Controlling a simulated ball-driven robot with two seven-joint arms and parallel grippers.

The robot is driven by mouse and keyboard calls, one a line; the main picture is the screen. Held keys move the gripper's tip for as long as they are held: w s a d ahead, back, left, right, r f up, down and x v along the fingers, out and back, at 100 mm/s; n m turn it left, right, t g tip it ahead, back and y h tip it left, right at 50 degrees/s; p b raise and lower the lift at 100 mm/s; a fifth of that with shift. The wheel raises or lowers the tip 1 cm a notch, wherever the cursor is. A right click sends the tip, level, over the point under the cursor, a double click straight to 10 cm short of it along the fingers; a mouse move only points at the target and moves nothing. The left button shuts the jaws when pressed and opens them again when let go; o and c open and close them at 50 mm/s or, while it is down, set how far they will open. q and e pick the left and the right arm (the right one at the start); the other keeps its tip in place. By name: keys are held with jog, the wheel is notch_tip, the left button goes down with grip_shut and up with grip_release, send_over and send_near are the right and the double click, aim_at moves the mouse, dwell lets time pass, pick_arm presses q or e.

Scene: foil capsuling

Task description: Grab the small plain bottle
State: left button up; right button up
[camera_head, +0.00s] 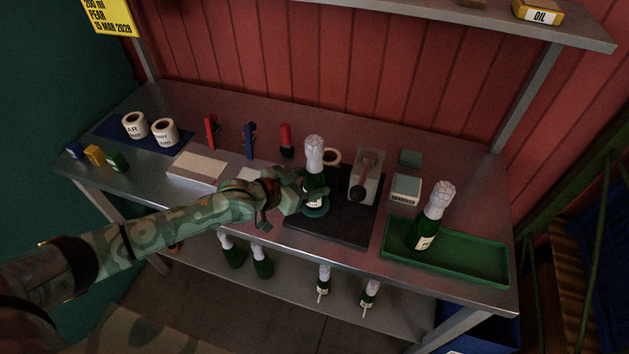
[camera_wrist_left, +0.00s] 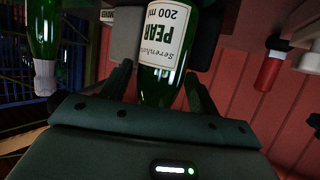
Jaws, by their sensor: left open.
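My left gripper (camera_head: 314,193) is open, with one finger on each side of the bottle's body; contact cannot be told. Two bottles (camera_head: 231,252) (camera_head: 262,262) on the lower shelf show no label, partly hidden by the table edge. My right gripper is not in view.
A similar labelled bottle (camera_head: 430,222) stands in the green tray (camera_head: 475,262) at right. A grey lever device (camera_head: 366,180) stands close right of the held-around bottle. Label rolls (camera_head: 135,125) sit at left.

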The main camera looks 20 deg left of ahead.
pick_arm(q)
jog(key=shift+x, duration=0.9)
jog(key=shift+a, duration=0.1)
jog(key=c, duration=0.9)
jog(key=shift+c, duration=1.4)
jog(key=shift+r, duration=0.2)
